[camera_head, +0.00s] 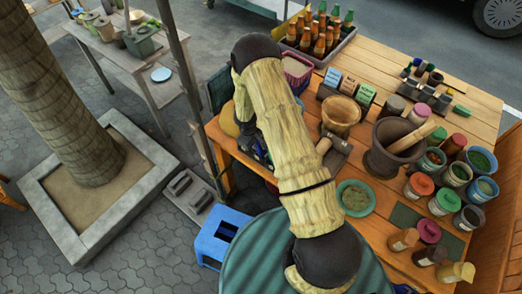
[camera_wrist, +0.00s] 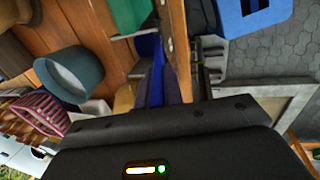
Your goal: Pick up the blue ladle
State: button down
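A narrow blue piece (camera_wrist: 147,52), which may be part of the blue ladle, shows beyond my gripper's housing in the wrist view, beside the wooden table edge. I cannot make out the ladle's full shape. In the head view a small bit of blue (camera_head: 261,153) shows at the table's left edge, beside my arm; I cannot tell whether it is the ladle. My gripper's black housing fills the bottom of the wrist view.
The wooden table (camera_head: 455,100) is crowded with jars, a dark mortar (camera_head: 388,150), a wooden bowl (camera_head: 341,113) and a bottle crate (camera_head: 318,40). A blue stool (camera_head: 220,235) stands on the paving at left. A teal pot (camera_wrist: 70,72) is near my gripper's left.

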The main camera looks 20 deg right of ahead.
dwell(0.3)
jog(key=b+v, duration=0.1)
jog(key=v, duration=0.2)
jog(key=w+d+b+v, duration=0.1)
jog(key=v, duration=0.5)
jog(key=shift+w+d+r+b, duration=0.1)
jog(key=shift+d+r+b, duration=0.3)
jog(key=shift+r, duration=0.25)
jog(key=shift+a, duration=0.15)
dwell(0.3)
dwell(0.7)
